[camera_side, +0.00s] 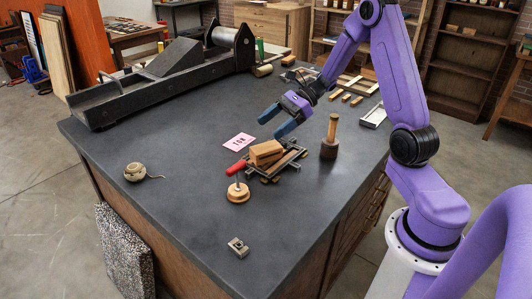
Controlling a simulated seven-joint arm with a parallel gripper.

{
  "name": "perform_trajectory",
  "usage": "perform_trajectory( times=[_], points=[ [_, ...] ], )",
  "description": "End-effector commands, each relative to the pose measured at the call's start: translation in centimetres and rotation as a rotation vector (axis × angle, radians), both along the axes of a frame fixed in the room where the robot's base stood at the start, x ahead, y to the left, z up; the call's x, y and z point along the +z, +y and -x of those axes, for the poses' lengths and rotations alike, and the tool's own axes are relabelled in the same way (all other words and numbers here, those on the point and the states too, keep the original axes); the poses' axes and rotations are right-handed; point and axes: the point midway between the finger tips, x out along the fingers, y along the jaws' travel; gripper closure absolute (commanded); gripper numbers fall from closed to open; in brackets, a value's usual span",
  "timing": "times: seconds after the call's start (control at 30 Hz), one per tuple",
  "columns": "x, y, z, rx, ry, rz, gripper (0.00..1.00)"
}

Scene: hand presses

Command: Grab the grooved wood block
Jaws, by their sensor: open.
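A tan wood block (266,148) lies tilted on top of a small press-like stack (286,163) of wood strips and dark bars near the table's middle. It looks like the grooved block, but its groove is too small to make out. My gripper (266,129) is open and empty, with two blue fingers pointing down and left. It hangs above and behind the block, apart from it.
A red-handled tool (237,167) and a round wooden piece with an upright pin (238,192) stand close to the stack. A wood-handled dark weight (330,142) stands to its right, a pink card (239,142) behind left. The table's (190,200) front left is mostly clear.

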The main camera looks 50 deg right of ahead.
Motion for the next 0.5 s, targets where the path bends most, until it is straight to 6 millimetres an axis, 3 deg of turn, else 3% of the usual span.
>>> perform_trajectory(
  times=[0.2,0.5],
  points=[
    [-2.4,-0.2,0.0,-0.008,0.006,-0.004,0.17],
    [-4.2,-0.1,0.0,-0.005,0.005,-0.002,0.17]
  ],
)
